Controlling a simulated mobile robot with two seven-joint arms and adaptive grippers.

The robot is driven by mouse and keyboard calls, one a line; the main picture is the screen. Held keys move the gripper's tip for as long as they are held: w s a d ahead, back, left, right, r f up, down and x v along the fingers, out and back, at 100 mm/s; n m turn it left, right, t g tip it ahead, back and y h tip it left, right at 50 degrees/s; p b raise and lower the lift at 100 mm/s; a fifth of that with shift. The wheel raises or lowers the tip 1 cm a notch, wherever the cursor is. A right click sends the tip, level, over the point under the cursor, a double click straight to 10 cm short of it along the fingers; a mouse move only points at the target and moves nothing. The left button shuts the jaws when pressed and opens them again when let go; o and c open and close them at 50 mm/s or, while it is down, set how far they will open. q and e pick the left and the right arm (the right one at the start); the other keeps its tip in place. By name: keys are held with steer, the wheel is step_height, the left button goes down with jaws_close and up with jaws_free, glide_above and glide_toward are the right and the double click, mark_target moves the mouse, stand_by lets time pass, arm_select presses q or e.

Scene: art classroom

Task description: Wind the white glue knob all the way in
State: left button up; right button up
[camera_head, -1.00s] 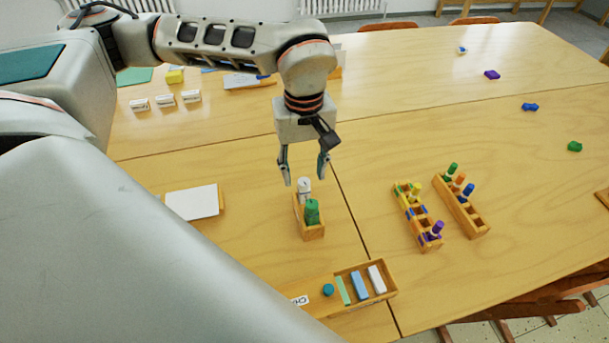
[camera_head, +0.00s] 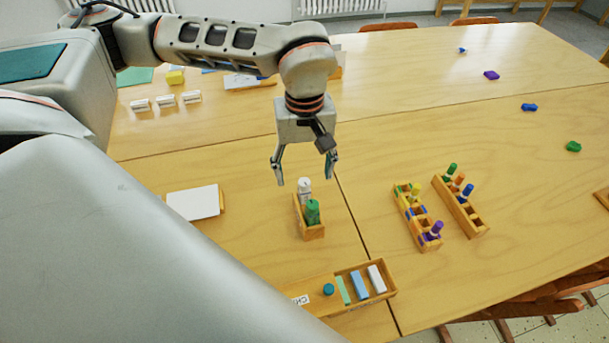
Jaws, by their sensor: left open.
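The white glue stick (camera_head: 304,187) with its knob on top stands upright in a small wooden holder (camera_head: 314,232), behind a green glue stick (camera_head: 312,211). My left gripper (camera_head: 304,178) points down over the white one, its two fingers spread apart to either side of the knob. The fingers look clear of the knob, though their exact height over it is hard to tell. The gripper holds nothing. My right gripper is not in view.
Right of the holder stand two wooden racks (camera_head: 413,222) (camera_head: 477,227) with coloured sticks. In front lies a wooden chalk tray (camera_head: 391,286). A white pad (camera_head: 193,203) lies at left. Table right of the racks is mostly clear.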

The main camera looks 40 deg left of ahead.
arm_select(q)
steer(key=shift+r+m+p, duration=0.1)
steer(key=shift+m+p, duration=1.25)
steer(key=shift+m, duration=1.45)
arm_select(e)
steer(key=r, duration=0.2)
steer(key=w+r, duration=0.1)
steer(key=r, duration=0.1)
arm_select(q)
steer(key=shift+f+b, duration=0.55)
steer(key=shift+f, duration=0.65)
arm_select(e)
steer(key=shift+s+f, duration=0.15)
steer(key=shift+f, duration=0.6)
arm_select(q)
steer(key=c, duration=1.5)
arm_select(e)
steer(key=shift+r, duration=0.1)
